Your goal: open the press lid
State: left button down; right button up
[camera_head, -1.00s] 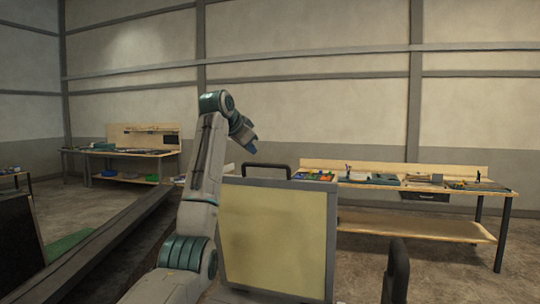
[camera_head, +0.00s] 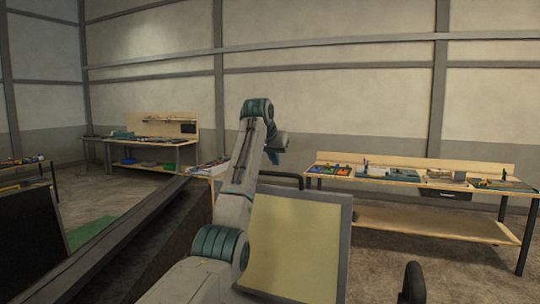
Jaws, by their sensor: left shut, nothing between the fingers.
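The press lid (camera_head: 293,245) is a pale yellow panel in a grey frame, raised and tilted in the middle of the head view. A dark bar handle (camera_head: 281,176) shows along its top edge. My left arm rises in front of the lid's left side. My left gripper (camera_head: 274,157) is small and partly hidden by the wrist; it is shut and empty, above the lid's top left corner and near the handle. Whether it touches the handle I cannot tell. My right gripper is not in view. The press body under the lid is mostly hidden.
A dark rounded handle (camera_head: 413,283) stands at the lower right. A long wooden workbench (camera_head: 420,178) with trays and tools is behind on the right. Another bench (camera_head: 155,143) stands at the back left. A dark sloping beam (camera_head: 105,245) runs along the left. Open floor lies between.

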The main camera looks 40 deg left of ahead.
pick_arm(q)
jog(key=s, duration=0.2)
jog(key=shift+s+d+f+p, duration=0.2)
jog(key=shift+s+d+p, duration=0.05)
jog(key=shift+s+p, duration=0.15)
jog(key=shift+s+d+f, duration=0.2)
jog(key=shift+s, duration=0.45)
jog(key=shift+w+f, duration=0.1)
jog(key=shift+f, duration=0.05)
